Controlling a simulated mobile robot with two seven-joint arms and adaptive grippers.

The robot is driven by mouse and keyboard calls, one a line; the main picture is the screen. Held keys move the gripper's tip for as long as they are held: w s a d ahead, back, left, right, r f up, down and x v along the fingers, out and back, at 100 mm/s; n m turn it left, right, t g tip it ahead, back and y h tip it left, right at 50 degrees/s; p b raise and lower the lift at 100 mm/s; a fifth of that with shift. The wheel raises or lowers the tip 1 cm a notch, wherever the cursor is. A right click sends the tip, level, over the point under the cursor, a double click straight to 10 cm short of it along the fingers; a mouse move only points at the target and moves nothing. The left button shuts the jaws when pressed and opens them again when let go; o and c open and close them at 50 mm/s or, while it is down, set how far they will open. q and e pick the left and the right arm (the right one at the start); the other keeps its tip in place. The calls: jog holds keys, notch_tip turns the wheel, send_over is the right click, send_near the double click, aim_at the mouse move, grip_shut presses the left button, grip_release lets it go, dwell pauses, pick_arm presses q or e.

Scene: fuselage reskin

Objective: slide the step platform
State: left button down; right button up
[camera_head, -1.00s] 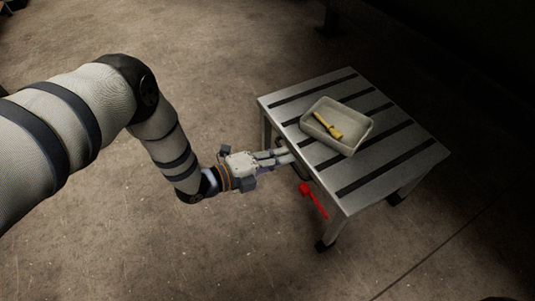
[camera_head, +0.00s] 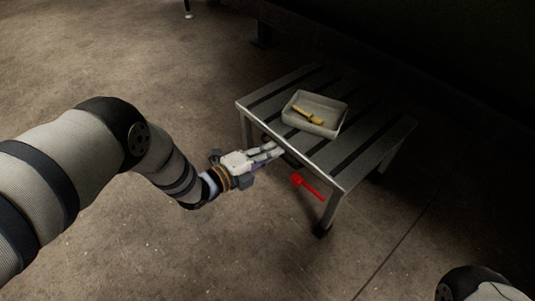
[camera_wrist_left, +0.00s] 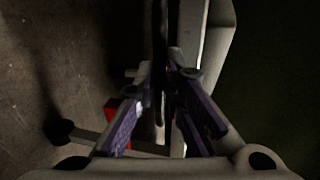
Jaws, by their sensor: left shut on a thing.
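The step platform (camera_head: 322,159) is a low silver metal stand with dark strips across its top, right of centre in the head view. My left gripper (camera_head: 277,154) reaches in from the left at its near side edge, just under the top. In the left wrist view the purple-padded fingers (camera_wrist_left: 164,105) are on either side of a dark narrow bar (camera_wrist_left: 160,45) along the platform's side, and are shut on it. The exact contact is dim and partly hidden. My right gripper is out of view; only part of my right arm shows at bottom right.
A pale tray (camera_head: 312,130) holding a yellow tool (camera_head: 308,115) sits on the platform. A red handle-like piece (camera_head: 308,186) is at the platform's near side. A dark structure (camera_head: 330,38) stands close behind. Bare concrete floor (camera_head: 110,60) is open to the left.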

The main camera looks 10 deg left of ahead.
pick_arm(q)
jog(key=shift+w+d+r, duration=0.15)
jog(key=shift+r, duration=0.05)
jog(key=c, duration=2)
grip_release()
jog(key=shift+o, duration=0.2)
jog(key=v, duration=1.2)
jog(key=shift+f, duration=0.2)
